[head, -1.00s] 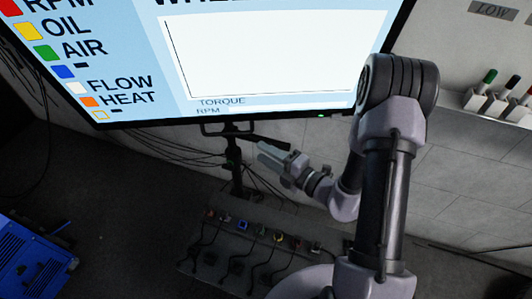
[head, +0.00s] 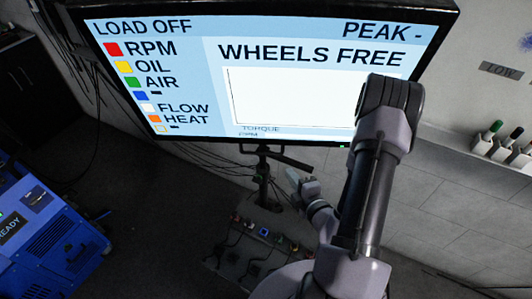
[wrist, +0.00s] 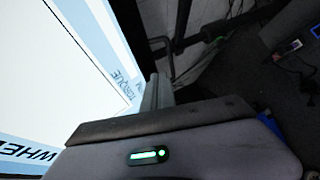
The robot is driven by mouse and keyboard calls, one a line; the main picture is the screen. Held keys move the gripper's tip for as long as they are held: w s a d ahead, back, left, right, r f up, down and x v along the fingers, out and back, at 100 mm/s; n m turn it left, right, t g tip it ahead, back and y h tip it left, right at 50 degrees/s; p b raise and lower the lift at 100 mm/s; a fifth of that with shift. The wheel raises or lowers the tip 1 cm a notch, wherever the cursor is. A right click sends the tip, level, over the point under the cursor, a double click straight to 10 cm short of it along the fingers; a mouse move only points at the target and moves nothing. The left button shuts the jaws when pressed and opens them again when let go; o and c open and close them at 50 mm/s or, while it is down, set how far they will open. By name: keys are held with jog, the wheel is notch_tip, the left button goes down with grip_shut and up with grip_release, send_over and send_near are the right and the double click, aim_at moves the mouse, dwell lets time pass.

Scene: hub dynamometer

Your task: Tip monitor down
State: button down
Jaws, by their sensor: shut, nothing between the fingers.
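The monitor (head: 312,95) is a large dark-framed screen reading "WHEELS FREE" and "LOAD OFF". It fills the upper part of the head view, and part of its screen shows at left in the wrist view (wrist: 60,75). A handle bar (head: 245,149) and a dark stand (head: 263,182) show under its lower edge. My gripper (head: 292,176) is below that edge, just right of the stand, partly hidden by my arm. In the wrist view my fingers (wrist: 157,92) are together and empty beside the screen's edge. I cannot tell whether they touch anything.
A blue machine (head: 50,235) marked READY stands at lower left. A floor panel (head: 245,255) with several coloured connectors and cables lies below the stand. Loose cables hang behind the monitor.

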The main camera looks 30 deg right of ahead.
aim_at(283, 147)
jog(key=d+b+x, duration=0.1)
jog(key=b+x, duration=0.2)
jog(key=x, duration=0.3)
jog(key=d+b+x, duration=0.2)
jog(key=b+x, duration=0.1)
jog(key=x, duration=0.3)
jog(key=shift+s+f, duration=0.25)
jog(key=shift+f, duration=0.05)
jog(key=shift+w+d+f+t+b, duration=0.15)
jog(key=shift+w+d+t+b, duration=0.45)
jog(key=shift+w+b, duration=0.5)
jog(key=shift+d+r, duration=0.2)
jog(key=shift+r, duration=0.1)
jog(key=shift+s+p, duration=0.1)
jog(key=shift+p, duration=0.25)
